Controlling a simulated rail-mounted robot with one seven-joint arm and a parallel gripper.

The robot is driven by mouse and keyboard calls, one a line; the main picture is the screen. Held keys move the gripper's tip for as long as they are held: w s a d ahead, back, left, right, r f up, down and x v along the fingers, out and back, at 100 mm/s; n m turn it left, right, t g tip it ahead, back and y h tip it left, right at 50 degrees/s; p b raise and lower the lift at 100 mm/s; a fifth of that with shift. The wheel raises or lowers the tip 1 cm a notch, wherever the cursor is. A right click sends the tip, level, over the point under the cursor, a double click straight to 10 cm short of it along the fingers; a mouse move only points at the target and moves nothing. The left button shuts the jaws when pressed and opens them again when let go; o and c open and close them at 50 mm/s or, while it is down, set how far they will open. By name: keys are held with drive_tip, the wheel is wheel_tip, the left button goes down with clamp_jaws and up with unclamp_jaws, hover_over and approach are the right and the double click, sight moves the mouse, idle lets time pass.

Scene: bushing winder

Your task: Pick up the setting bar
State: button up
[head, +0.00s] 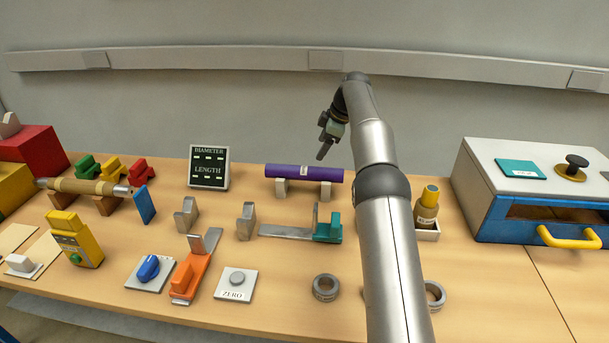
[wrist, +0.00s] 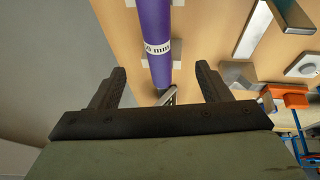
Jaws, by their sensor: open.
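The setting bar looks to be the purple cylinder (head: 320,173), lying level across two pale support blocks (head: 281,188) toward the back of the table. It carries a white label, partly readable as "mm" in the wrist view, where the purple bar (wrist: 154,22) runs down from the top edge. My gripper (head: 325,140) is above the bar, near its right half, and apart from it. In the wrist view my gripper (wrist: 160,75) is open and empty, with the bar's near end showing between its fingers. How far the fingertips are above the bar is hard to tell.
A black diameter and length display (head: 209,167) stands left of the bar. A teal-ended measuring fixture (head: 327,230) lies in front. A bottle (head: 427,205) in a holder and a blue-and-white box (head: 535,205) stand to the right. Bare table lies between display and bar.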

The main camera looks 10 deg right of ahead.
sight(308, 168)
drive_tip(key=p+x, duration=0.1)
drive_tip(key=x, duration=0.6)
drive_tip(key=shift+w+a+f, duration=0.15)
drive_tip(key=shift+f, duration=0.2)
drive_tip(key=shift+w+p+x, duration=0.2)
drive_tip(key=shift+p+x, duration=0.75)
drive_tip(key=shift+x, duration=1.6)
drive_tip(key=shift+r, duration=0.1)
drive_tip(key=c, duration=1.5)
